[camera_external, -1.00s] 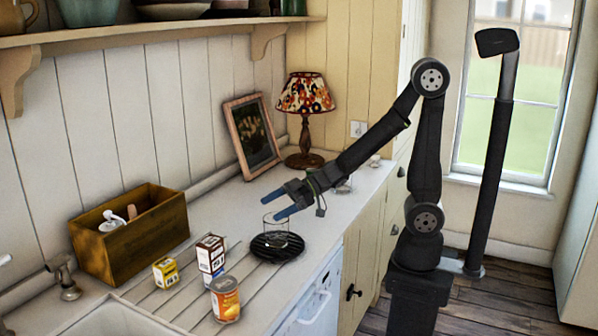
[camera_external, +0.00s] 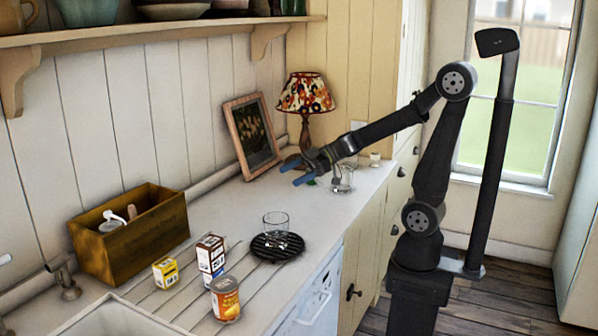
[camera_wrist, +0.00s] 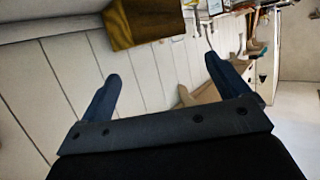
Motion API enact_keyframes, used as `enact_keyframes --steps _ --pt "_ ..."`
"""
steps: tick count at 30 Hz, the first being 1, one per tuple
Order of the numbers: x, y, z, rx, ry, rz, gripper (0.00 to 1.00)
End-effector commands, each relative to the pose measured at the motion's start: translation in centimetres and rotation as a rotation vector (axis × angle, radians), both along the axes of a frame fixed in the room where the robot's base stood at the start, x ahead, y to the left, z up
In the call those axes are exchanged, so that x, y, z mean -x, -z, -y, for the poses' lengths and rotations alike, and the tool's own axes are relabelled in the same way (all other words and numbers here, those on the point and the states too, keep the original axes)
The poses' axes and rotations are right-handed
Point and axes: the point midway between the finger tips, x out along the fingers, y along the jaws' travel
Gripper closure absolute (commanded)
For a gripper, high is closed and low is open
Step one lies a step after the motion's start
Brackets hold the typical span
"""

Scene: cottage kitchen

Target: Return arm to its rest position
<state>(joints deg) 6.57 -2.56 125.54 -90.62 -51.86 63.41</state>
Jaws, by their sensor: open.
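My gripper (camera_external: 291,173) is open and empty, with blue fingers, raised above the counter in front of the framed picture and lamp. In the wrist view my gripper (camera_wrist: 162,75) shows both fingers spread with nothing between them. A clear glass (camera_external: 276,222) stands upright on a black round trivet (camera_external: 291,249), apart from my gripper. Another clear glass (camera_external: 342,180) stands farther back on the counter, partly behind my gripper and wrist.
A wooden box (camera_external: 165,222) stands left by the wall. A yellow box (camera_external: 165,272), a brown-and-white box (camera_external: 211,256) and a can (camera_external: 226,300) are near the sink. A lamp (camera_external: 305,95) and framed picture (camera_external: 251,135) stand behind. A shelf (camera_external: 150,27) overhangs the counter.

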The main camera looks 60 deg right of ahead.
Motion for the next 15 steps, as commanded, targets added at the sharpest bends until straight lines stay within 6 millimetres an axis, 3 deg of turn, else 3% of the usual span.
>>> enact_keyframes --steps 15 --pt "-3.5 -1.3 9.0 0.0 0.284 0.001 0.07"
